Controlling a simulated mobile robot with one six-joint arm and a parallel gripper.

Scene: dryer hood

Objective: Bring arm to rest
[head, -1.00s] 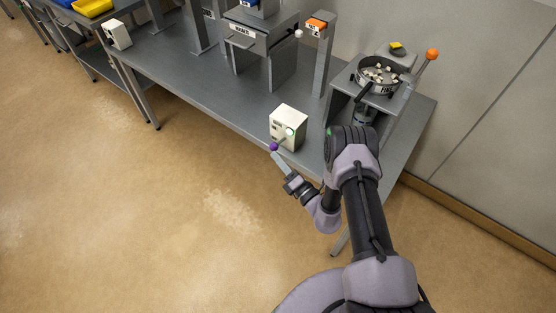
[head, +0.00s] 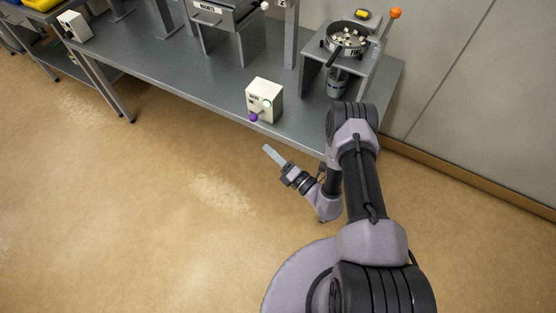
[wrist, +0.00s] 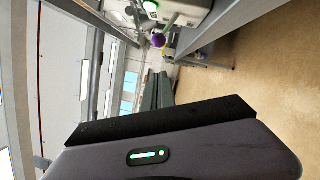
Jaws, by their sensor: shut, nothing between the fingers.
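My gripper (head: 268,149) is shut and empty in the head view. It hangs in front of the bench's front edge, over the floor, apart from the white box (head: 264,98). The box stands on the bench near that edge and has a purple knob (head: 253,117) low on its front and a lit green light (head: 267,104). My arm reaches from the lower right and bends back toward the left. In the wrist view, the purple knob (wrist: 158,40) and the green light (wrist: 150,6) show near the top.
The grey bench (head: 190,85) runs along the back. A stand with a round pan (head: 346,40) of pale pieces and an orange-knobbed lever (head: 395,13) is at its right. Another white box (head: 75,25) stands at the left. The tan floor (head: 150,220) is clear.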

